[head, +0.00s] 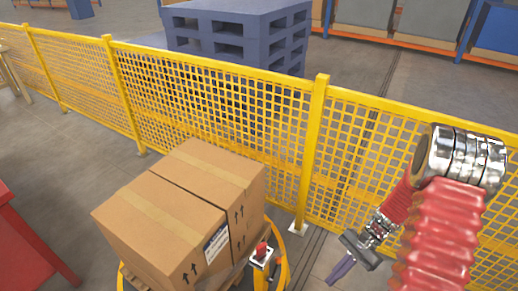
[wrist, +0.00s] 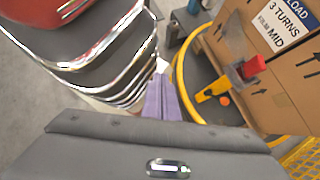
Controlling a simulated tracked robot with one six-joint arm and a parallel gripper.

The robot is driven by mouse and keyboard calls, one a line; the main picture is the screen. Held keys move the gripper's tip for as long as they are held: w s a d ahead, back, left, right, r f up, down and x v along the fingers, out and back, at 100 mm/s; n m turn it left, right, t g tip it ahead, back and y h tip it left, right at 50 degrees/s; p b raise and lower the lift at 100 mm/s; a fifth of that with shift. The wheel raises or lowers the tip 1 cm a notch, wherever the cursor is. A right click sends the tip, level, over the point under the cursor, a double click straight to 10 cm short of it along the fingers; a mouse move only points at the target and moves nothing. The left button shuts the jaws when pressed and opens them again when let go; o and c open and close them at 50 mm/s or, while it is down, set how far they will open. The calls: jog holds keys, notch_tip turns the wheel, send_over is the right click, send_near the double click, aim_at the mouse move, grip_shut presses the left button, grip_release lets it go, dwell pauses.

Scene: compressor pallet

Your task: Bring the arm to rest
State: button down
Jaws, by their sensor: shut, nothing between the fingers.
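My gripper (head: 334,277) hangs low on the right of the head view, with its purple fingers pointing down and left. In the wrist view the fingers of my gripper (wrist: 161,70) are together, with nothing between them. My arm, with red bellows and chrome rings, reaches down from the right of the head view. It is bent, and its chrome rings fill the upper left of the wrist view. The gripper appears apart from the boxes and the yellow fence.
Two cardboard boxes (head: 177,212) stand on a wooden pallet inside a yellow ring (wrist: 184,95). A red-topped yellow fitting (head: 262,258) stands in front of them. A yellow mesh fence (head: 215,95) runs behind, with blue pallets (head: 235,22) beyond. A red object (head: 25,245) is at lower left.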

jog(key=s+a+r+n+t+h, duration=0.2)
jog(key=r+n+t, duration=0.1)
jog(key=r, duration=0.8)
jog(key=s+a+r+n+t+h, duration=0.2)
jog(key=r+n, duration=0.3)
jog(key=r, duration=0.7)
jog(key=s+a+r+n+t+h, duration=0.3)
jog(key=r+n+t, duration=0.1)
jog(key=r, duration=0.7)
jog(key=shift+s+a+r+n+t, duration=0.3)
jog(key=shift+s+t, duration=0.1)
jog(key=shift+t, duration=0.1)
jog(key=shift+s, duration=0.1)
